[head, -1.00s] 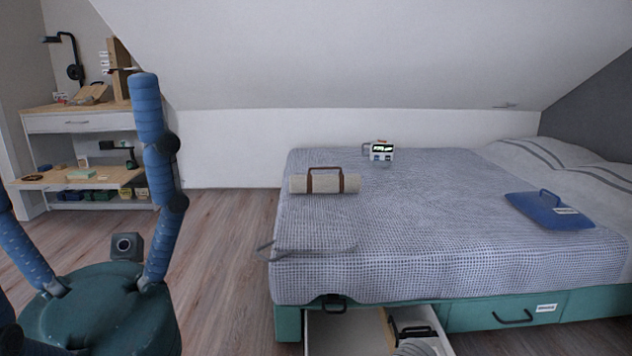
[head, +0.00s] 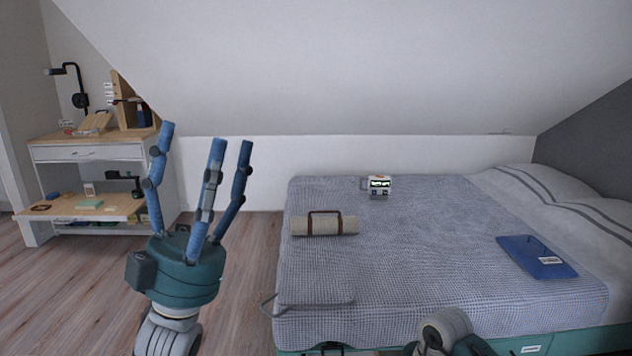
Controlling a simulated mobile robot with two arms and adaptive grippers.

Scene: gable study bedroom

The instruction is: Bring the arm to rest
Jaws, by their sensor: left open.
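My left gripper (head: 205,150) stands upright at the left of the head view, in front of the floor and the pale wall. Its blue fingers are spread apart and point up, with nothing between them. Its dark green palm and grey wrist show below. A grey and green part of my own arm shows at the bottom, in front of the bed's near edge. No right gripper can be made out.
A bed (head: 400,285) fills the right side. A desk (head: 88,153) stands at the back left. Wooden floor (head: 60,300) is open between.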

